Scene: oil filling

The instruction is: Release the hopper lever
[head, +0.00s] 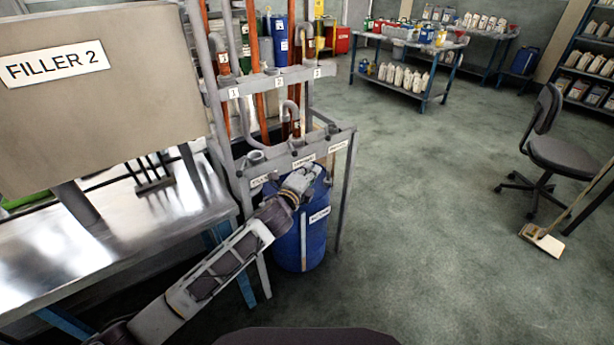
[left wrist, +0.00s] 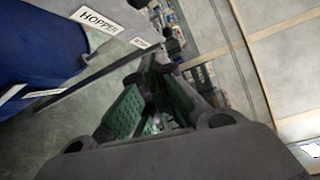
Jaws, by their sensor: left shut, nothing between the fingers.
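My left gripper (head: 312,172) is shut and empty in front of the pipe rack's label strip, above the blue drum. In the left wrist view its green-padded fingers (left wrist: 162,66) come together with nothing between them. The HOPPER label (left wrist: 98,18) shows at the upper left of that view, on the rack's grey edge. In the head view the middle label (head: 304,160) is just above my gripper, its text too small to read surely. A dark lever or knob (head: 297,143) sits above it. I cannot tell the hopper lever's exact position. My right gripper is out of view.
The blue drum (head: 290,245) stands under the rack (head: 345,185). The FILLER 2 panel (head: 110,95) and metal table (head: 75,245) are on the left. A chair (head: 565,152) is at the right. The floor (head: 430,190) between is clear.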

